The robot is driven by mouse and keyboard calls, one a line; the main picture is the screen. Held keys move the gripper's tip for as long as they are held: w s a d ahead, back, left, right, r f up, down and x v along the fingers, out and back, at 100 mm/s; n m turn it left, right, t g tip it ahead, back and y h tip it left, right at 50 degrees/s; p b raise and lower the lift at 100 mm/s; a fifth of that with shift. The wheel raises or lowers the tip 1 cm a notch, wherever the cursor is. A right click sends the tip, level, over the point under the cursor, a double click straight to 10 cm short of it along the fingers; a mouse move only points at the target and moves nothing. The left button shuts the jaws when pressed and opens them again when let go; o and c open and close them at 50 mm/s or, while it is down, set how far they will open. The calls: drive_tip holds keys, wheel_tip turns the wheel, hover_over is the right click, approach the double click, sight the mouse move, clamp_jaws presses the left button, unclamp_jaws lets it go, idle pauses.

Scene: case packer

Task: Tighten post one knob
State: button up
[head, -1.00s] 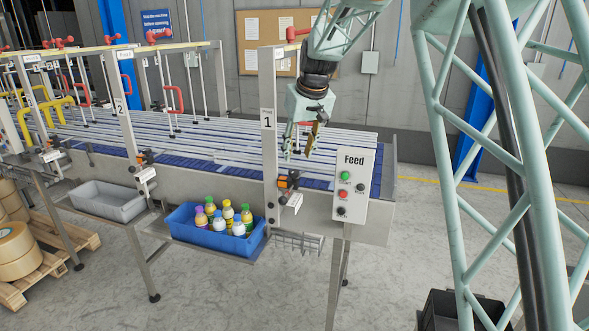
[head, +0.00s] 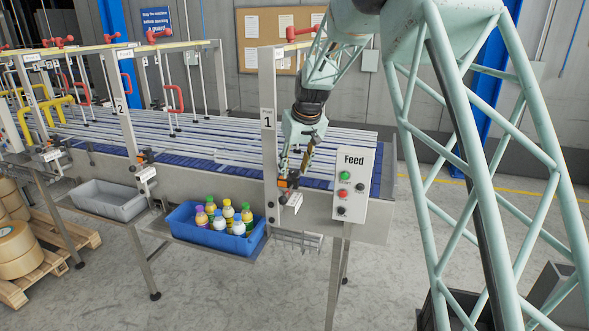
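Post one (head: 268,130) is the grey upright with a "1" label at the near edge of the conveyor. A small orange and black clamp (head: 283,197) sits low on its right side, with a white tag beside it. My gripper (head: 292,176) points down at this clamp, its fingers just above or against it. The fingers overlap the clamp in the picture, so contact and finger opening cannot be told. The clamp's knob is partly hidden behind the fingers.
The Feed button panel (head: 352,185) stands just right of my gripper. A blue bin (head: 182,230) with several bottles hangs below left, with a grey bin (head: 95,203) beyond it. Post two (head: 121,100) stands further left. Guide rails (head: 215,143) run over the conveyor behind.

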drive_tip(key=shift+c, duration=0.7)
drive_tip(key=c, duration=0.7)
drive_tip(key=shift+c, duration=0.2)
drive_tip(key=shift+a+m+h, duration=0.1)
drive_tip(key=shift+m+h, duration=0.2)
drive_tip(key=shift+m, duration=0.6)
drive_tip(key=shift+a+m+t+h+b, duration=0.15)
drive_tip(key=shift+m+h+b, duration=0.15)
drive_tip(key=shift+m+b, duration=0.35)
drive_tip(key=shift+d+m+t+h+b, duration=0.15)
drive_tip(key=shift+m+h+b, duration=0.15)
drive_tip(key=shift+m, duration=0.65)
drive_tip(key=shift+a+f+m+h+b, duration=0.15)
drive_tip(key=shift+m+h+b, duration=0.45)
drive_tip(key=shift+m+b, duration=0.65)
drive_tip(key=shift+m+h+b, duration=0.4)
drive_tip(key=shift+m+b, duration=0.1)
drive_tip(key=shift+m, duration=0.95)
drive_tip(key=shift+m+g, duration=0.3)
drive_tip(key=shift+g, duration=0.2)
